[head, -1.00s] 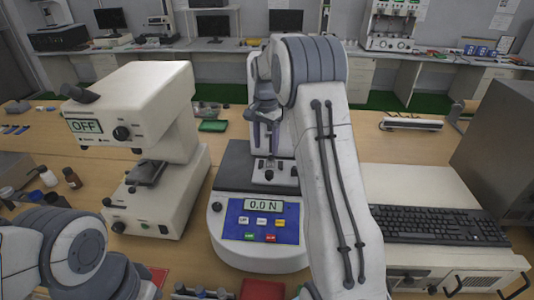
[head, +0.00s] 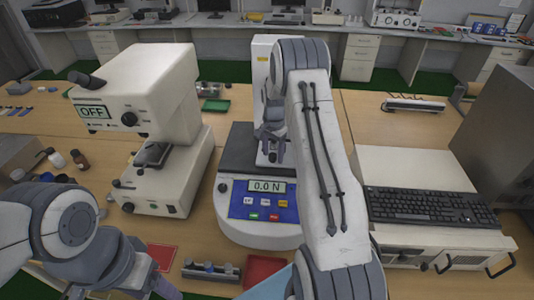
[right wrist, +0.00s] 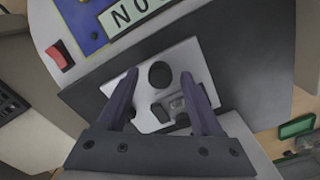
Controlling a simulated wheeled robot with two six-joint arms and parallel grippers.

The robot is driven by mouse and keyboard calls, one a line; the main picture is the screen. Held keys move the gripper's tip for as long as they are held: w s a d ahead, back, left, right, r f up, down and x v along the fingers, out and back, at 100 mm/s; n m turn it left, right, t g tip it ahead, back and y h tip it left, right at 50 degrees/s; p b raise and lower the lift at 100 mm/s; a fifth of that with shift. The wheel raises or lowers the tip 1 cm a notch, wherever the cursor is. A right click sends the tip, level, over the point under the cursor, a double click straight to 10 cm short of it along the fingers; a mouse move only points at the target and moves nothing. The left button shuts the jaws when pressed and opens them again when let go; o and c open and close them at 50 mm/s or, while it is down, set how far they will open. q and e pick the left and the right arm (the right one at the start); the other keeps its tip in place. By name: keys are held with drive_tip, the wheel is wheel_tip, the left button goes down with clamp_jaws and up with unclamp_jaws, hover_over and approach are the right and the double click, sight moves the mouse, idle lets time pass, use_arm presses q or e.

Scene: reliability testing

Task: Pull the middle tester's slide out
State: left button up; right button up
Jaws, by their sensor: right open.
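The middle tester (head: 232,222) is a white machine with a blue panel and a display (head: 267,186) reading 0.0 N. Its column stands behind my right arm. In the right wrist view a pale metal plate (right wrist: 148,118) with a round black knob (right wrist: 160,75) lies on the tester's dark top (right wrist: 225,55). My right gripper (head: 270,138) is over this top. In the right wrist view its two dark fingers (right wrist: 160,80) are apart, one on each side of the knob, holding nothing. My left arm is at the lower left; its gripper (head: 165,287) is cut by the bottom edge.
A white tester (head: 150,90) with an OFF display stands left. A keyboard (head: 435,205) and a grey box (head: 500,120) are at right. A small rack (head: 210,270) and red mats (head: 265,268) lie in front. Brown bottles (head: 80,160) stand far left.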

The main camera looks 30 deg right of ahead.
clamp_jaws()
drive_tip(key=shift+w+a+r, duration=0.1)
drive_tip(key=shift+w, duration=0.1)
idle(1.2)
